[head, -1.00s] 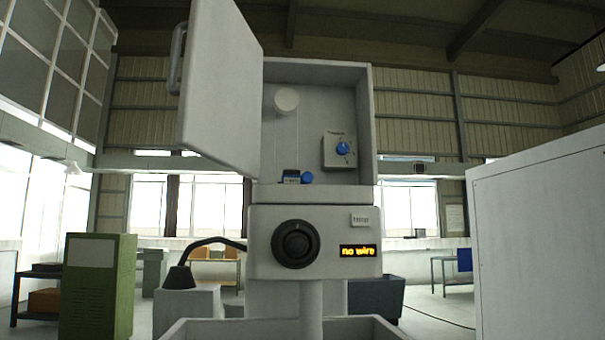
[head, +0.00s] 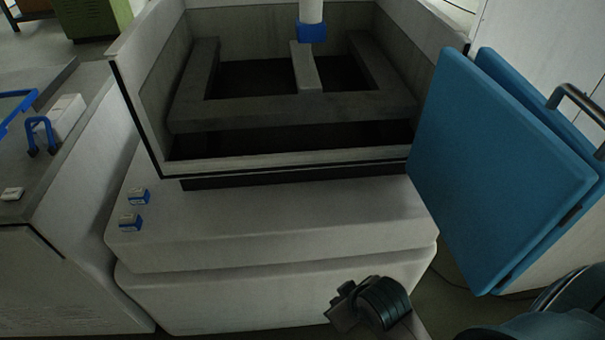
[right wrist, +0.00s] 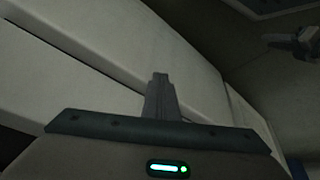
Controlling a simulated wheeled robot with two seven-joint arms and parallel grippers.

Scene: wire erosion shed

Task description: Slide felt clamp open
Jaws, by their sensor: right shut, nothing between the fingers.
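No felt clamp that I can make out for certain is in the head view, which now looks down at the machine's open work tank (head: 250,170). My right gripper (head: 343,303) is low in front of the pale machine base, shut and empty. In the right wrist view its closed fingers (right wrist: 160,85) point toward pale panels, with nothing between them. My left gripper cannot be made out in either view.
A blue-padded open door (head: 500,170) stands right of the tank. A white nozzle with a blue tip (head: 312,32) hangs over it. Two small blue-and-white blocks (head: 134,209) sit on the front ledge. A bench with a blue handle (head: 40,133) is at left.

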